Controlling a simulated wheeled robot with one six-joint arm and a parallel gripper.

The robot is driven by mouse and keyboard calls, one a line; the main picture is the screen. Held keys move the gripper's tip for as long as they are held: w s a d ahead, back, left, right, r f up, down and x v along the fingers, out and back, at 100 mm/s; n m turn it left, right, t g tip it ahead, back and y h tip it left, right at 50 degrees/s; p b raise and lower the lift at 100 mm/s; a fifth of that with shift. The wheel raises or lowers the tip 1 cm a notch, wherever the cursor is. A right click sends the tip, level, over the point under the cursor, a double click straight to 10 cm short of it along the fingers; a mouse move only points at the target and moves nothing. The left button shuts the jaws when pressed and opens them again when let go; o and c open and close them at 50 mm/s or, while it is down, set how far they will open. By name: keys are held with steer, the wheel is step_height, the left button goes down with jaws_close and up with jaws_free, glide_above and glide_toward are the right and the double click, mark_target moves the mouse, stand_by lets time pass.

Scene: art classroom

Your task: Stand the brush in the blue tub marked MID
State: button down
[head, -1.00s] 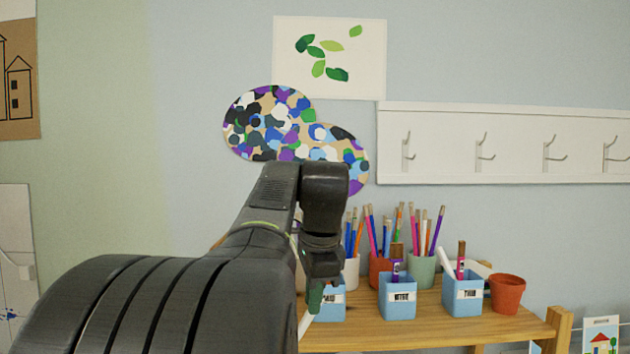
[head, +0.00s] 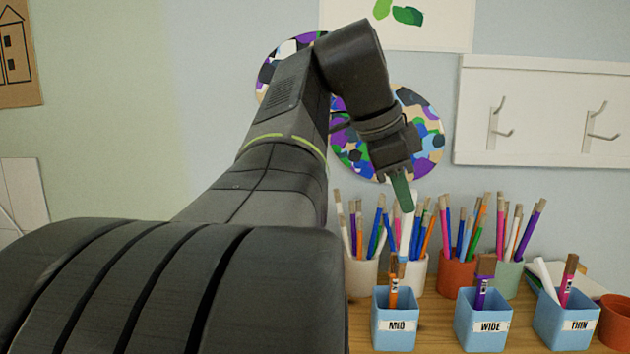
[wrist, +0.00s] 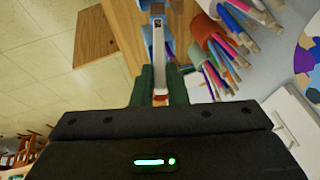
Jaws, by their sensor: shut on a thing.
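My gripper (head: 402,192) is shut on a white-handled brush (head: 407,228), which hangs down from the green fingers, nearly upright. The same brush (wrist: 158,48) runs away from the fingers in the wrist view, with a dark mark near its far end. The blue tub marked MID (head: 396,332) stands on the wooden shelf, below the brush in the head view. An orange brush (head: 393,291) stands in this tub. The held brush's lower end appears above the tub, among other brushes behind it; I cannot tell its exact depth.
Blue tubs marked WIDE (head: 483,330) and THIN (head: 567,325) stand to the right, each holding things. Behind are a white pot (head: 362,277) and a terracotta pot (head: 456,277) full of pencils or brushes. Another terracotta pot (head: 614,325) is at the far right.

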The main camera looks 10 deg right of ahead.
step_height(320, 180, down, 9)
steer(key=b, duration=0.3)
steer(key=shift+w+b, duration=0.4)
stand_by(0.3)
steer(key=c, duration=1.4)
jaws_free()
steer(key=shift+o, duration=0.2)
steer(key=v, duration=1.3)
steer(key=shift+a+r+p, duration=0.15)
steer(key=shift+r+p, duration=0.2)
steer(key=shift+p, duration=0.05)
steer(key=shift+f, duration=0.1)
